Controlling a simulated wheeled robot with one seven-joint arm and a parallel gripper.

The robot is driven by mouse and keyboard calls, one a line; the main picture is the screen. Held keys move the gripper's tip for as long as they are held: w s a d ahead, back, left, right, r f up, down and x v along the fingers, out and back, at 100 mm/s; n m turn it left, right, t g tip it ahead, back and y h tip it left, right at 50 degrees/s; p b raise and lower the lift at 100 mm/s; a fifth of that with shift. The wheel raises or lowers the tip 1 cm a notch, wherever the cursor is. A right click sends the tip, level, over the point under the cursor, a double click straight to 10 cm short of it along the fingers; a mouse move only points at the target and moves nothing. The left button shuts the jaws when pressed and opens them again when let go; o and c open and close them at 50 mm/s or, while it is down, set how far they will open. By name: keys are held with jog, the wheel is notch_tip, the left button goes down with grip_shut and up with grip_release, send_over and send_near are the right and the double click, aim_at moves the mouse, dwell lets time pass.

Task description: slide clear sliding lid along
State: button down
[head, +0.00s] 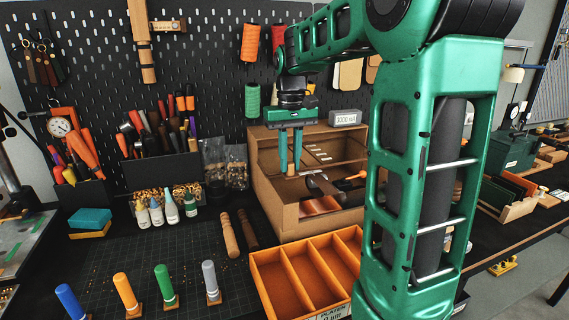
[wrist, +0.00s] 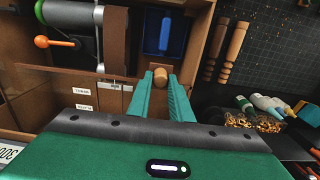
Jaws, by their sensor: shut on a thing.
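A wooden box (head: 262,190) stands on the bench below my gripper, and its wooden wall (wrist: 197,40) shows in the wrist view. The clear sliding lid (wrist: 60,82) is hard to see; a faint transparent pane seems to lie over the box's near part in the wrist view. A small round wooden knob (wrist: 160,76) sits between my fingertips. My gripper (head: 291,172) points down over the box's left side, shut on the knob, and it also shows in the wrist view (wrist: 160,80). How the knob joins the lid is not clear.
Inside the box are a dark tool with an orange handle (wrist: 55,42) and a blue part (wrist: 166,34). An orange divided tray (head: 310,275) stands in front. A grey display block (head: 345,117) is behind.

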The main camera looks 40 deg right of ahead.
jog(key=s+a, duration=0.4)
jog(key=s, duration=0.8)
jog(key=shift+s, duration=0.25)
jog(key=c, duration=1.5)
grip_release()
jog(key=shift+c, duration=0.2)
jog(key=shift+d+r, duration=0.1)
notch_tip(320, 180, up, 11)
jog(key=shift+f, duration=0.2)
